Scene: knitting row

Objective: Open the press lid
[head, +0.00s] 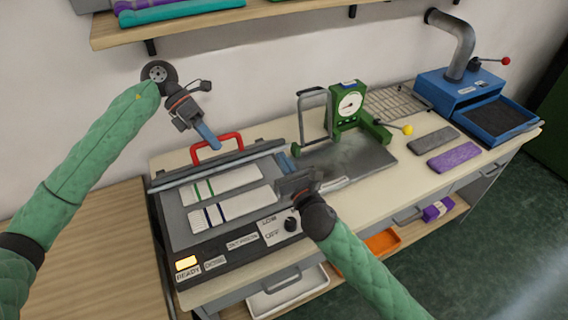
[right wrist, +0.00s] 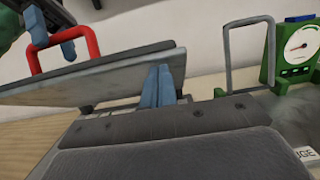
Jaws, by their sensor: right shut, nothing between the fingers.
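The press (head: 185,225) sits at the left of the bench. Its lid (head: 180,178) stands partly raised, seen nearly edge-on, with a red handle (head: 238,136). In the right wrist view the lid (right wrist: 110,70) shows as a tilted plate, with the red handle (right wrist: 90,40) above it. My left gripper (head: 214,142) is beside the handle; its blue fingers look apart in the right wrist view (right wrist: 56,28). My right gripper (head: 287,163) is shut and empty at the lid's right end. Its fingers (right wrist: 157,88) overlap the lid's edge in view; contact is unclear.
Two striped white strips (head: 220,185) (head: 225,207) lie on the press bed. A green gauge stand (head: 345,120) is to the right, near a wire frame (head: 315,115). Grey and purple blocks (head: 454,155) and a blue machine (head: 480,105) stand further right. A shelf (head: 200,27) hangs above.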

